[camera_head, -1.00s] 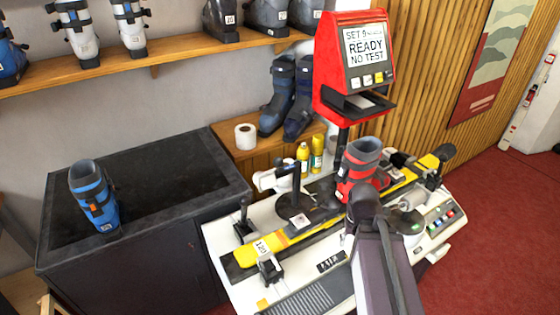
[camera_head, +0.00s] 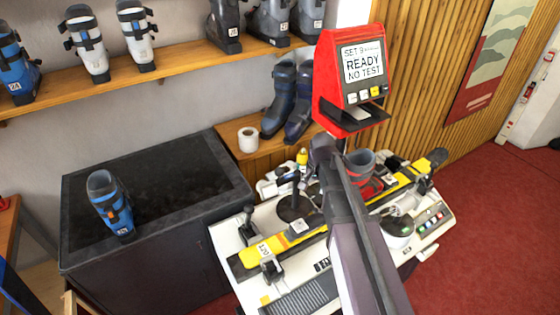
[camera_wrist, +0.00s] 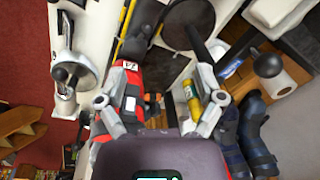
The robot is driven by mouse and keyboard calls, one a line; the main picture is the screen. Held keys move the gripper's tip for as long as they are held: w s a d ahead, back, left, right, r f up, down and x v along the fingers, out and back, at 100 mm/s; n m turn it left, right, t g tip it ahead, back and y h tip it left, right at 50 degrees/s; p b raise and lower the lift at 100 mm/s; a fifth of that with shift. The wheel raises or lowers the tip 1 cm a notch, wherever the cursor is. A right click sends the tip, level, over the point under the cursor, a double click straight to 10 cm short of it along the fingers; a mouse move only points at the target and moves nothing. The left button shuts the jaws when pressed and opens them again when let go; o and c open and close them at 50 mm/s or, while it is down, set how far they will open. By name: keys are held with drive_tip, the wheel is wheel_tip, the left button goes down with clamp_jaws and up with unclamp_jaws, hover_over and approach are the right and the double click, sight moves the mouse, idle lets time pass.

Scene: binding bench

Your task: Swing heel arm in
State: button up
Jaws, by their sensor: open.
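The binding tester (camera_head: 250,285) is a white bench machine with a yellow ski (camera_head: 285,243) lying along it. A red boot (camera_head: 364,178) stands on the ski, partly hidden by my arm; it also shows in the wrist view (camera_wrist: 128,82). Left of the boot is a black round plate (camera_head: 291,208), also in the wrist view (camera_wrist: 187,22), with a dark rod by it. A black knob (camera_wrist: 267,65) near a white cylinder shows right of the plate there; I cannot tell which part is the heel arm. My gripper (camera_wrist: 162,106) is open, fingers spread, with the boot near its left finger.
Dark boots (camera_head: 290,100) and a white roll (camera_head: 248,139) are on the low shelf. A blue boot (camera_head: 110,205) stands on a black bench.

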sight(280, 169)
drive_tip(key=w+a+r+m+p, duration=0.3)
drive_tip(key=w+a+r+p, duration=0.4)
drive_tip(key=w+a+r, duration=0.2)
drive_tip(key=shift+a+m+t+y, duration=0.3)
drive_tip(key=shift+a+m+y, duration=0.1)
drive_tip(key=shift+a, duration=0.15)
drive_tip(key=f+b, duration=0.4)
drive_tip(key=w+a+f+b, duration=0.1)
drive_tip(key=f+b, duration=0.3)
drive_tip(key=f, duration=0.1)
drive_tip(key=f+b, duration=0.4)
drive_tip(key=b, duration=0.1)
drive_tip(key=shift+w+a+f, duration=0.2)
drive_tip(key=shift+w+a, duration=0.15)
drive_tip(key=shift+a, duration=0.05)
idle(0.3)
clamp_jaws()
